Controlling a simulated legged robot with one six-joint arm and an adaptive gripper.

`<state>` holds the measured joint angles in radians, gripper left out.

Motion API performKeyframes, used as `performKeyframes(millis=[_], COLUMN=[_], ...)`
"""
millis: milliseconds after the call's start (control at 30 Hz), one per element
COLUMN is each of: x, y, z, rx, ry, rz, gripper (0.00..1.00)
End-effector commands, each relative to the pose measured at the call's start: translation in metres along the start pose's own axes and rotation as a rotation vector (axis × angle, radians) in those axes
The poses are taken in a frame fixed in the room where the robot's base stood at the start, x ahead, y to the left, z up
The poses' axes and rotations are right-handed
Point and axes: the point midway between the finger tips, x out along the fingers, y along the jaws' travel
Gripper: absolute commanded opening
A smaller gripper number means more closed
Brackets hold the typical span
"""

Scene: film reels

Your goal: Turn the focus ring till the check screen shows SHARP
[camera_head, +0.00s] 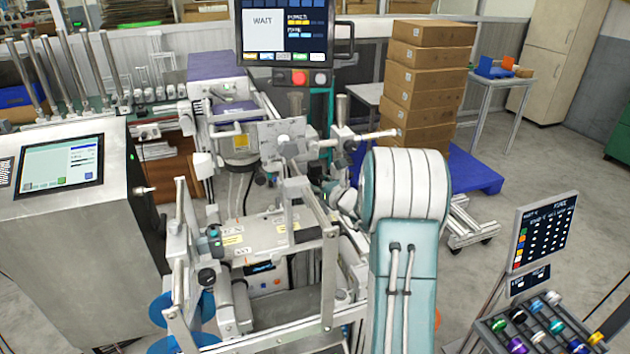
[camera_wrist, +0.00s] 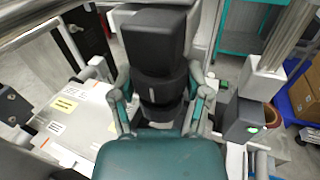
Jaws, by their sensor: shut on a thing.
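The check screen (camera_head: 284,32) at the top of the head view reads WAIT, with small coloured blocks beside the word. In the wrist view the focus ring (camera_wrist: 152,93) is a black ribbed cylinder with a short white mark on its front. It sits below a black block-shaped body (camera_wrist: 153,38). My gripper (camera_wrist: 160,104) is shut on the ring, one grey and teal finger at each side. In the head view my own arm covers the gripper, and I cannot make out the ring there.
Machine frames and rods crowd the ring. A light panel with yellow labels (camera_wrist: 82,118) lies to its left in the wrist view. A control panel screen (camera_head: 60,165) stands at left. Stacked cartons (camera_head: 425,80) stand behind. A rack of coloured spools (camera_head: 535,325) is at lower right.

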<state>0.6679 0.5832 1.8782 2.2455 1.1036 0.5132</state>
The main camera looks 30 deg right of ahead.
Motion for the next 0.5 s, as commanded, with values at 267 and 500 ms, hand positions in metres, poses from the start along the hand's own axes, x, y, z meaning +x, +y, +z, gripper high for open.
performKeyframes(millis=[267, 500], x=[0.0005, 0.0006], y=[-0.0005, -0.0004], z=[0.0016, 0.0018], rx=[-0.001, -0.001], ry=[-0.002, -0.002], rz=[0.082, 0.082], gripper=[0.14, 0.14])
